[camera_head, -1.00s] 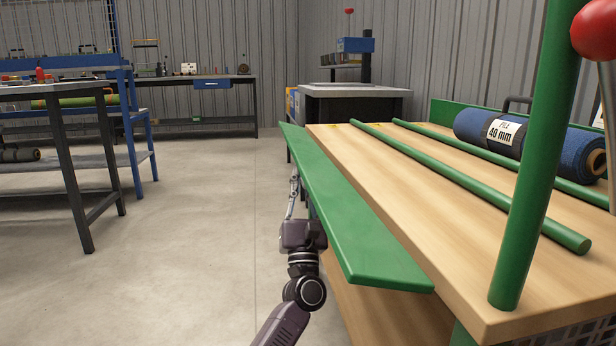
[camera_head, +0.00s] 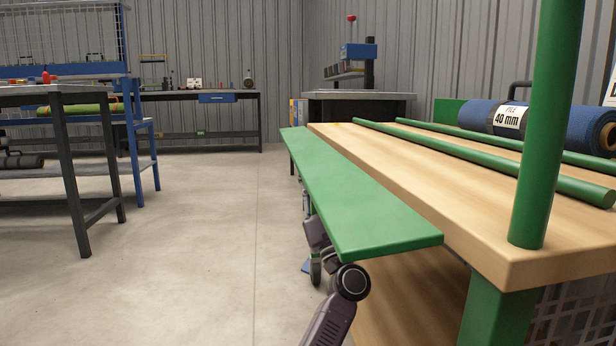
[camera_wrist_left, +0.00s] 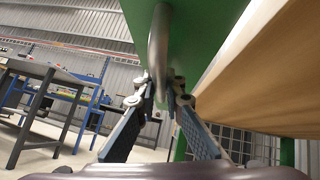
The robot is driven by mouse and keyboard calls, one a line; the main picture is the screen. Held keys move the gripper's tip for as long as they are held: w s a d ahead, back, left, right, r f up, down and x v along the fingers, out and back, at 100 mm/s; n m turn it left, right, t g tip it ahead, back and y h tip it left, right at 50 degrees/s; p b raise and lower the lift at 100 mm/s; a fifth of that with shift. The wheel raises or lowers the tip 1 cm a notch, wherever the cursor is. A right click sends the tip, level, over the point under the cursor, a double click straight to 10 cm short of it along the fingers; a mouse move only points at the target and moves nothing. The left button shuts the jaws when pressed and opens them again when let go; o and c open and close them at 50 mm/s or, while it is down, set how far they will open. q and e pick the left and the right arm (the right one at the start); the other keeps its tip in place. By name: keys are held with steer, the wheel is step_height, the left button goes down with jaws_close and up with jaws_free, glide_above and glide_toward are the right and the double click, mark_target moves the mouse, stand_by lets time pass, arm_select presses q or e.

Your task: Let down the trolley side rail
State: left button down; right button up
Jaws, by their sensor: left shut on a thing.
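The green side rail (camera_head: 360,205) sticks out from the left long edge of the wooden-topped trolley (camera_head: 440,180), looking close to level. In the left wrist view the green panel (camera_wrist_left: 190,30) is overhead, with a grey metal handle (camera_wrist_left: 158,45) on its outer face. My left gripper (camera_wrist_left: 162,88) is shut on this handle, its fingertips at the lower end. In the head view my left arm comes up from below and goes under the rail, which hides the fingers. My right gripper is not in view.
A blue turf roll (camera_head: 540,120) marked "PILE 40 mm" and green bars (camera_head: 480,160) lie on the trolley top. A green post (camera_head: 548,120) rises at its near corner. Workbenches (camera_head: 70,95) stand at left and back. The floor (camera_head: 190,240) left of the rail is clear.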

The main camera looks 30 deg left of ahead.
arm_select(q)
steer(key=c, duration=2)
jaws_free()
steer(key=v, duration=1.2)
steer(key=shift+s, duration=0.1)
